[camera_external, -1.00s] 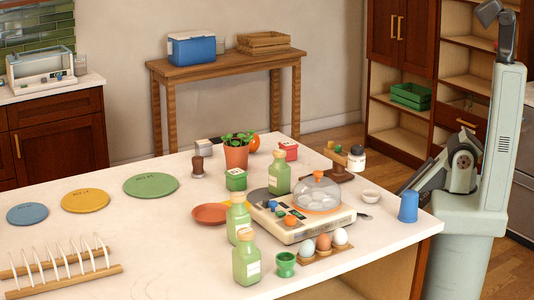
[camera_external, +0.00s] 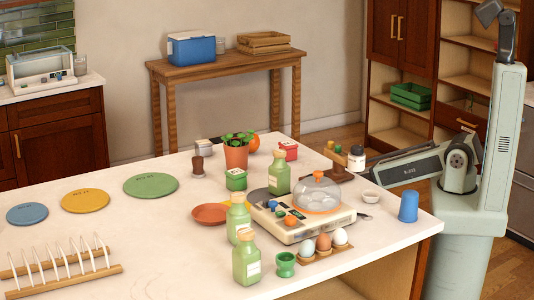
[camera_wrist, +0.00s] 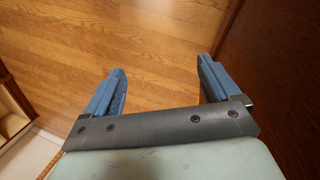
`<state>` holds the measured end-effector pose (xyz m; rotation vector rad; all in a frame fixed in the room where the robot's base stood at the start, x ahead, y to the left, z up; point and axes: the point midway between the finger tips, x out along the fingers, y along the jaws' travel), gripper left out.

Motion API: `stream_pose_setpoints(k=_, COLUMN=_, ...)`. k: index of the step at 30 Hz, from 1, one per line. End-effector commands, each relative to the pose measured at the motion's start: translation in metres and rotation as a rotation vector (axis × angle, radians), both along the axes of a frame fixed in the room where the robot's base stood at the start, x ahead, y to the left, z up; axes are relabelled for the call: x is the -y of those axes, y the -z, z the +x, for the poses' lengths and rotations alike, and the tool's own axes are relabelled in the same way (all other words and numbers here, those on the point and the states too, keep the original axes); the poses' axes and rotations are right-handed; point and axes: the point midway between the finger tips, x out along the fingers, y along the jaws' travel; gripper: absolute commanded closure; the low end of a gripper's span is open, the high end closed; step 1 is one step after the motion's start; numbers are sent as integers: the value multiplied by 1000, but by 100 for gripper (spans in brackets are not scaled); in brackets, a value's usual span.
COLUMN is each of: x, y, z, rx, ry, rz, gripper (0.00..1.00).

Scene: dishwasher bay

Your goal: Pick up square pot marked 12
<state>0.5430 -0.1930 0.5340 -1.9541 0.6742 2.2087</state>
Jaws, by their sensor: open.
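In the external view my arm reaches left to the counter's right edge, and I cannot make out the gripper there.
An egg cooker (camera_external: 302,222), green bottles (camera_external: 246,259) and a potted plant (camera_external: 236,157) crowd the counter's middle.

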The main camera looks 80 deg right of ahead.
Motion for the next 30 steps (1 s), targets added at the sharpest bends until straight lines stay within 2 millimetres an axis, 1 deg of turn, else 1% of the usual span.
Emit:
stream_pose_setpoints(k=1, x=16, y=-13, z=17, rx=28, ry=23, rz=-21, gripper=11)
stream_pose_setpoints(k=3, x=35, y=-31, z=34, rx=60, ry=49, rz=-51, gripper=11)
stream_pose_setpoints(k=8, x=75, y=-76, z=68, rx=131, ry=114, rz=-115, gripper=11)
stream_pose_setpoints(k=9, x=85, y=-89, z=76, rx=149, ry=129, rz=-131, gripper=11)
stream_pose_setpoints(k=14, x=120, y=-141, z=104, rx=220, ry=192, rz=-192, gripper=11)
stream_pose_setpoints(k=15, x=128, y=-154, z=110, rx=236, ry=207, rz=-206, gripper=11)
stream_pose_setpoints(k=17, x=138, y=-175, z=119, rx=262, ry=230, rz=-226, gripper=11)
stream_pose_setpoints(k=21, x=156, y=-225, z=138, rx=320, ry=282, rz=-270, gripper=11)
stream_pose_setpoints(k=23, x=161, y=-247, z=145, rx=345, ry=304, rz=-286, gripper=11)
stream_pose_setpoints(k=24, x=164, y=-263, z=149, rx=361, ry=318, rz=-297, gripper=11)
stream_pose_setpoints(k=26, x=166, y=-285, z=155, rx=385, ry=340, rz=-311, gripper=11)
stream_pose_setpoints(k=27, x=166, y=-300, z=159, rx=402, ry=352, rz=-319, gripper=11)
stream_pose_setpoints(k=29, x=165, y=-323, z=165, rx=426, ry=374, rz=-328, gripper=11)
stream_pose_setpoints(k=30, x=163, y=-338, z=168, rx=441, ry=387, rz=-335, gripper=11)
